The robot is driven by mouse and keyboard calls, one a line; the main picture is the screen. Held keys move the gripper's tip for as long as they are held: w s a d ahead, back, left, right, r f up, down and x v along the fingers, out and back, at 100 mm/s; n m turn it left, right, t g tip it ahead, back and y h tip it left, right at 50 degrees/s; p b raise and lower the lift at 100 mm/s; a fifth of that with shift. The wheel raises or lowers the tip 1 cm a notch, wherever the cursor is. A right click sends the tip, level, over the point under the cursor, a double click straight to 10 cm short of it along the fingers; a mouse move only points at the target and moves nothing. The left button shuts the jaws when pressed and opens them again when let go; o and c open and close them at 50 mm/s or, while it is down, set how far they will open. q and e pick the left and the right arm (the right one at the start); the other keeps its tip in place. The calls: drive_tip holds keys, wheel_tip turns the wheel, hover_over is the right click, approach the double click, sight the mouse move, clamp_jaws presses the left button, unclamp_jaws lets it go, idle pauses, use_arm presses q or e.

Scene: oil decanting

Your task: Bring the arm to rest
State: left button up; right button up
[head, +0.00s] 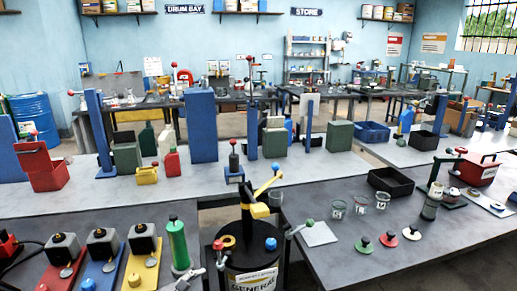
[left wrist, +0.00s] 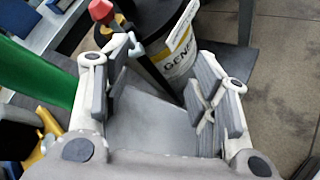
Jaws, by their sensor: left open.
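My left gripper (left wrist: 163,82) is open in the left wrist view, with nothing between its two padded fingers. Past the fingertips stands a drum (left wrist: 182,48) with a white and yellow label, and a red-topped part (left wrist: 101,10) is close to the left finger. In the head view the labelled drum (head: 256,277) is at the bottom centre, with a yellow-headed pump on top. A pale piece at the bottom edge, left of the drum, looks like the tip of my left gripper (head: 189,279). My right gripper is not in view.
A green cylinder (head: 178,243) stands left of the drum, beside several dark blocks on coloured plates. The right table (head: 340,263) holds small beakers (head: 360,205), a black tray (head: 390,183) and coloured discs (head: 388,240). Its front part is clear. A grey bench with cans lies behind.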

use_arm(q)
drive_tip(key=s+d+f+m+g+y, duration=0.1)
drive_tip(key=s+f+m+g, duration=0.2)
drive_tip(key=s+m, duration=0.5)
drive_tip(key=s+d+f+m+g+y, duration=0.15)
drive_tip(key=s+f+m, duration=0.35)
drive_tip(key=s, duration=0.6)
drive_tip(key=s+a+r+m+g+y, duration=0.1)
drive_tip(key=s+a+m+g+y, duration=0.15)
drive_tip(key=s+m, duration=0.4)
drive_tip(key=s+a+r+m+g+y, duration=0.1)
drive_tip(key=s+a+r+m, duration=0.15)
drive_tip(key=s+m, duration=0.4)
wheel_tip(320, 180, down, 27)
drive_tip(key=s+n+g, duration=0.1)
drive_tip(key=s+n, duration=0.1)
drive_tip(key=s, duration=0.1)
drive_tip(key=s+a+f+g+b, duration=0.1)
drive_tip(key=s+a+f, duration=0.2)
drive_tip(key=s+f, duration=1.3)
wheel_tip(320, 180, down, 2)
drive_tip(key=shift+s+m+y+b, duration=0.3)
drive_tip(key=shift+s+y+b, duration=0.05)
drive_tip(key=shift+s+y, duration=0.05)
